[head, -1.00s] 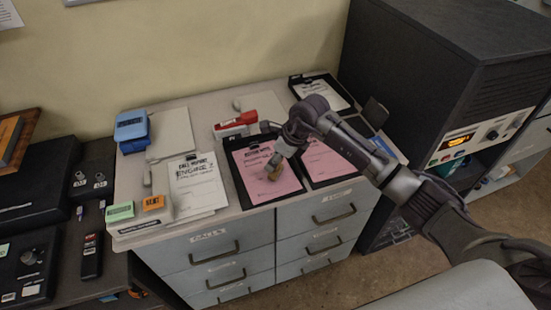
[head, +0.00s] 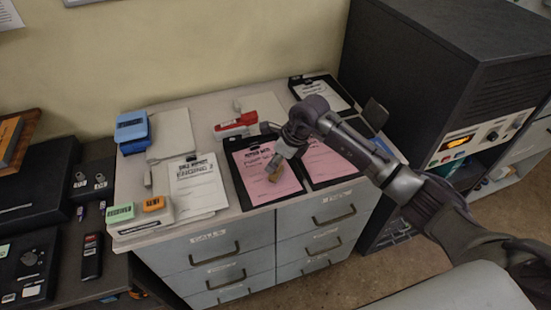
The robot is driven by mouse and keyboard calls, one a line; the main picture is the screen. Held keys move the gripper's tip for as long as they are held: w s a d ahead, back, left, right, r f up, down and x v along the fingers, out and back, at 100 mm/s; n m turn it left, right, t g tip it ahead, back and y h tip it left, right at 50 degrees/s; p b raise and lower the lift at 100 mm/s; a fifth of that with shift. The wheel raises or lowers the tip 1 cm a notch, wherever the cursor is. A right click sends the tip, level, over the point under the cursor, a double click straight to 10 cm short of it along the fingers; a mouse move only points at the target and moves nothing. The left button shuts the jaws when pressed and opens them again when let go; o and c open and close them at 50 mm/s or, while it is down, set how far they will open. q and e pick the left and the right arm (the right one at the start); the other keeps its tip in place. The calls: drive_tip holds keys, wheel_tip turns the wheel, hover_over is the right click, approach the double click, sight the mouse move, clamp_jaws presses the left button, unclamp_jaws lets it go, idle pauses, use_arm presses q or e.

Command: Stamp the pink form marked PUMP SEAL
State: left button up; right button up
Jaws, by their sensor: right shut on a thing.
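Two pink forms lie side by side on dark clipboards on the grey cabinet top. The left pink form (head: 286,187) has a printed heading and large lettering that seems to read PUMP SEAL, partly covered by my gripper. The right pink form (head: 325,162) is partly hidden behind my right arm, so its wording cannot be read. My right gripper (head: 276,166) is over the left pink form, shut on a small tan-brown stamp (head: 272,175). The stamp is at or just above the paper; I cannot tell whether it touches. My left gripper is not in view.
A red-and-white box (head: 236,124) stands behind the pink forms. Blue boxes (head: 131,128) and green and orange blocks (head: 152,204) sit at the left. A dark console (head: 440,75) stands at the right.

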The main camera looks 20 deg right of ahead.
drive_tip(key=shift+r+p, duration=1.55)
drive_tip(key=shift+r, duration=1.8)
